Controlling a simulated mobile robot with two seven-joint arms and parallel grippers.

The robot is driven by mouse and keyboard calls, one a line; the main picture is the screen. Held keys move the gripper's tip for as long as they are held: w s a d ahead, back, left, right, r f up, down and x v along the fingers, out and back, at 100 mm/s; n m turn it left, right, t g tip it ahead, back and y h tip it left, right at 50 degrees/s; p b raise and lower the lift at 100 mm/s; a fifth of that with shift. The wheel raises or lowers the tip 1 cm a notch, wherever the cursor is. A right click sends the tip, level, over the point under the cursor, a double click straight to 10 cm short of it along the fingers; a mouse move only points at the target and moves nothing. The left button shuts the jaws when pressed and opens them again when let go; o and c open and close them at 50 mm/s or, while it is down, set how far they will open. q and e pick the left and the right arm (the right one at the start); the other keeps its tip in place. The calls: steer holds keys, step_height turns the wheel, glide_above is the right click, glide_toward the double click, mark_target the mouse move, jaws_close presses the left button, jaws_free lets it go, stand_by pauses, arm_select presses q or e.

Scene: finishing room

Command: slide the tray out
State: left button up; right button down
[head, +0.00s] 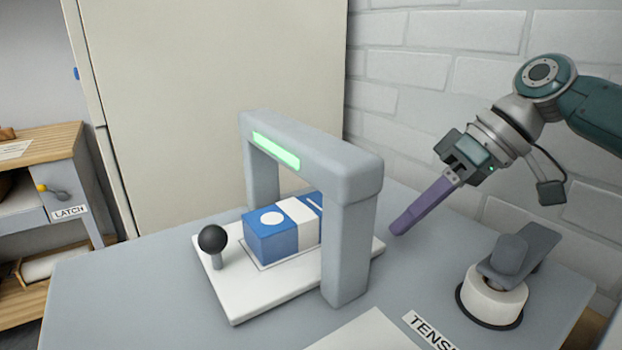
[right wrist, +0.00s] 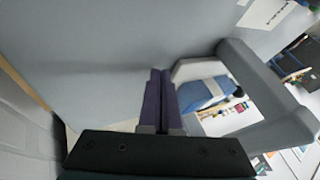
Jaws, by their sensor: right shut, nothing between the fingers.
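The white tray (head: 236,303) lies on the grey table and passes under a grey arch (head: 359,240) with a lit green strip. A black ball knob (head: 212,239) on a short post stands at the tray's near left end. A blue and white box (head: 271,241) sits on the tray, partly under the arch. The box also shows in the right wrist view (right wrist: 202,95). My right gripper (head: 398,228) has purple fingers, shut and empty. It points down to the right of the arch, apart from tray and knob. My left gripper is not in view.
A white round base with a grey lever (head: 493,297) stands at the right of the table (head: 120,290), near a partly cut-off label (head: 432,331). A white brick wall (head: 440,55) is behind my right arm. The table's left part is clear.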

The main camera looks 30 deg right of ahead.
steer(key=shift+s+a, duration=0.1)
steer(key=shift+a, duration=0.7)
